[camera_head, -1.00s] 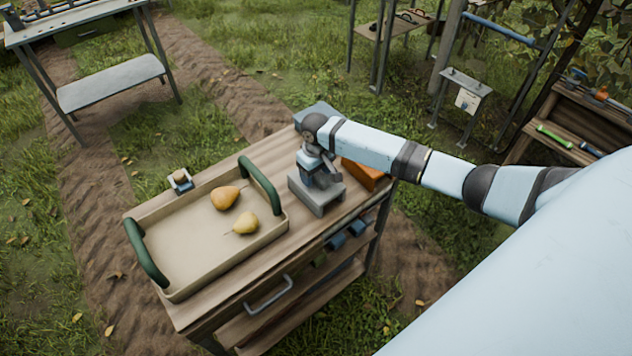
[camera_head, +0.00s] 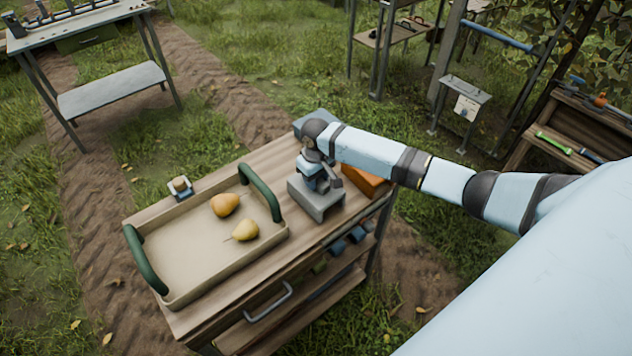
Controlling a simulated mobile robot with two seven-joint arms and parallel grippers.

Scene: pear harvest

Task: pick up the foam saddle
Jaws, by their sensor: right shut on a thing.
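The foam saddle, which I take to be the grey block with an arched underside (camera_head: 316,203), is at the right part of the wooden cart top. My right gripper (camera_head: 318,184) comes down on it from above and is shut on its upper part. The fingertips are partly hidden by the wrist and the block. I cannot tell whether the block touches the cart top or is slightly above it. My left gripper is not in view.
A beige tray (camera_head: 185,262) with green handles holds two pears (camera_head: 226,205) (camera_head: 245,230). An orange block (camera_head: 365,181) and a blue-grey box (camera_head: 312,120) lie close to the gripper. A small holder (camera_head: 180,188) stands behind the tray. A metal table (camera_head: 105,88) is at upper left.

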